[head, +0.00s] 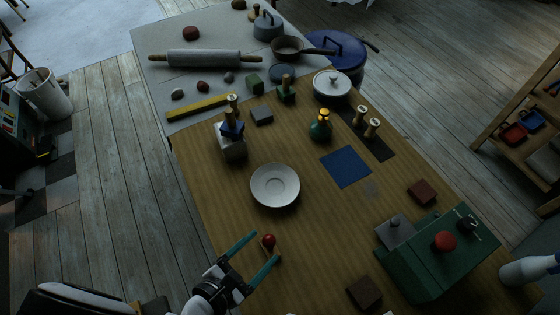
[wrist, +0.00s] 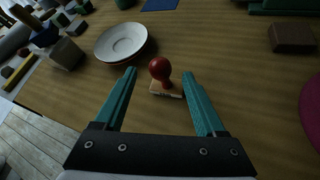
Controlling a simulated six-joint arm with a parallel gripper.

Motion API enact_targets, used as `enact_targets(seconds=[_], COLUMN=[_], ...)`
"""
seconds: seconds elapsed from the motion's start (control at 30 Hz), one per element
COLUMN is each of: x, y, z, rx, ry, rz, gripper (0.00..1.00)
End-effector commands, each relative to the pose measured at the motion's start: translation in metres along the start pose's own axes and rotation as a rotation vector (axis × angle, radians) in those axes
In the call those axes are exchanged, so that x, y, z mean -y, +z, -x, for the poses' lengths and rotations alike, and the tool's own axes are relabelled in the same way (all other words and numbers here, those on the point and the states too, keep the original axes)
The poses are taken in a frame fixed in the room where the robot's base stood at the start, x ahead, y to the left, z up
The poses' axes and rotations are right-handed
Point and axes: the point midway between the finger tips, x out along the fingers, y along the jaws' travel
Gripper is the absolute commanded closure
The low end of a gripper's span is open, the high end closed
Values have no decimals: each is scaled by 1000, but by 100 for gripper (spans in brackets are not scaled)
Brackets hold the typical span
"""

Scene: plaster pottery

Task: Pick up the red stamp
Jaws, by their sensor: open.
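The red stamp (head: 269,241) stands upright on the wooden table near its front edge in the head view. It has a round red knob and a light wooden base. In the wrist view, the red stamp (wrist: 160,71) stands just beyond and between my fingertips, apart from both. My gripper (head: 259,246) is open, with its two teal fingers spread on either side of the stamp. The fingers also show in the wrist view (wrist: 158,73), with nothing held between them.
A white saucer (head: 275,184) lies behind the stamp. A green box with a red button (head: 431,254) and a dark brown block (head: 363,293) are to the right. A blue square (head: 346,167) lies farther back. The table between saucer and green box is mostly clear.

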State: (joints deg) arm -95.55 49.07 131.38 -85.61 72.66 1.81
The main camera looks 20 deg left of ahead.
Motion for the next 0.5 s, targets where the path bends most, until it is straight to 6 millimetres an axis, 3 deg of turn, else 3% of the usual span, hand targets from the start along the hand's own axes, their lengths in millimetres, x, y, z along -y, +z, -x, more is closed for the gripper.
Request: enact_targets(seconds=[0.3, 0.5], x=[1, 0], y=[0, 0], z=[-56, -72], rx=[2, -1], ry=[-3, 1], rz=[5, 4], gripper=[28, 28])
